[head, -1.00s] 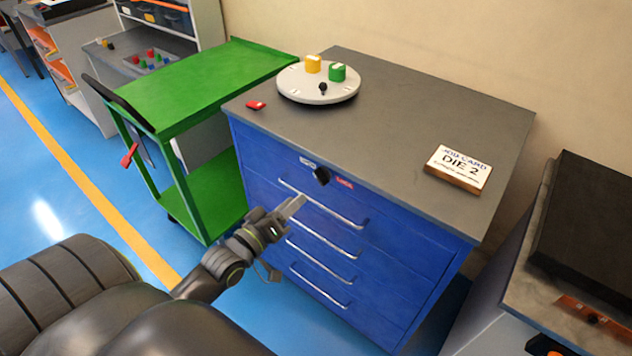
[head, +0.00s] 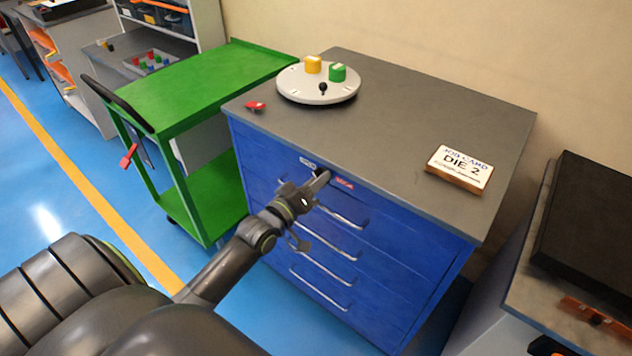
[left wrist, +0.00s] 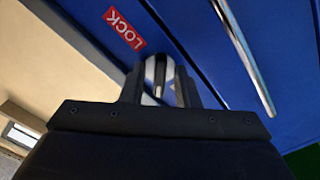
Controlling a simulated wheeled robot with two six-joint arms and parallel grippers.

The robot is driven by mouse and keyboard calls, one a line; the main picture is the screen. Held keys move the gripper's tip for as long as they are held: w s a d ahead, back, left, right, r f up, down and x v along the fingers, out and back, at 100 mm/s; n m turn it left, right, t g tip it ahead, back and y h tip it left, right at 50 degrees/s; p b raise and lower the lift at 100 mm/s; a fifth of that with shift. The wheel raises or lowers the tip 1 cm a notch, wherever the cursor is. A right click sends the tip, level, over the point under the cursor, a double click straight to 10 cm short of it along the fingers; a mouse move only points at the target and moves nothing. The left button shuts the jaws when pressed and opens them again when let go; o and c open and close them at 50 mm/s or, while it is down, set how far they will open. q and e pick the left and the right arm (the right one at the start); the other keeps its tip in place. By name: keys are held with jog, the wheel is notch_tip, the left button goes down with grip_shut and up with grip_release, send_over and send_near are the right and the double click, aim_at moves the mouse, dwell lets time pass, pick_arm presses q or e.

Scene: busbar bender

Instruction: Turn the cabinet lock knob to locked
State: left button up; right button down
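The blue drawer cabinet (head: 262,160) has a dark lock knob (head: 320,172) near the top of its front, partly hidden by my left gripper. A red LOCK label (head: 344,183) is to its right and a pale label (head: 307,163) to its left. My left gripper (head: 316,183) is at the knob. In the left wrist view, the gripper's two fingers (left wrist: 159,88) stand apart with the knob (left wrist: 159,72) between them, and the red label (left wrist: 124,29) beside it. I cannot tell whether the fingers touch the knob. My right gripper is not in view.
Drawer handles (head: 330,238) run below the knob, close to my left arm. On the cabinet top are a round plate (head: 318,92) with coloured blocks, a small red object (head: 255,106) and a DIE 2 card (head: 460,167). A green cart (head: 200,85) stands to the left.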

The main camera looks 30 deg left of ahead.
pick_arm(q)
grip_shut()
jog(key=shift+m, duration=0.3)
jog(key=m+b, duration=0.2)
jog(key=m, duration=0.2)
jog(key=shift+f+m, duration=0.1)
jog(key=shift+m, duration=0.3)
jog(key=m+b, duration=0.2)
jog(key=m, duration=0.4)
jog(key=shift+a, duration=0.1)
jog(key=shift+m+b, duration=0.3)
jog(key=shift+m, duration=0.4)
jog(key=m+b, duration=0.1)
jog(key=m, duration=0.2)
jog(key=shift+m+b, duration=0.45)
jog(key=shift+m, duration=0.55)
